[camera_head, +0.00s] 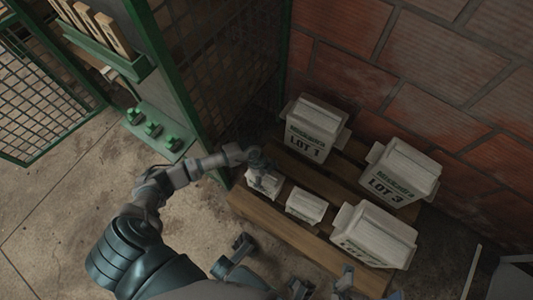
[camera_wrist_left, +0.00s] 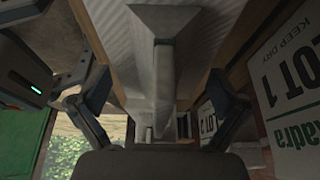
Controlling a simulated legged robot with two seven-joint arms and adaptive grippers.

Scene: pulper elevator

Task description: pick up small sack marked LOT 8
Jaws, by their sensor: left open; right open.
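A small pale sack (camera_head: 265,182) stands at the left end of the wooden pallet, right under my left gripper (camera_head: 262,163). Another small pale sack (camera_head: 306,206) stands to its right. I cannot read a LOT 8 mark on either. In the left wrist view, my left gripper (camera_wrist_left: 150,98) is open, with one finger on each side of a pale sack with a raised ridge (camera_wrist_left: 160,20). I cannot tell whether the fingers touch it. My right gripper (camera_head: 368,287) is open at the bottom edge of the head view, partly cut off, near the pallet's front.
Large sacks marked LOT 1 (camera_head: 316,130) and LOT 3 (camera_head: 400,172) stand at the back of the pallet (camera_head: 283,227). Another large sack (camera_head: 373,236) is at the front right. A green mesh cage (camera_head: 235,60) and a brick wall (camera_head: 430,60) stand behind. Concrete floor lies left.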

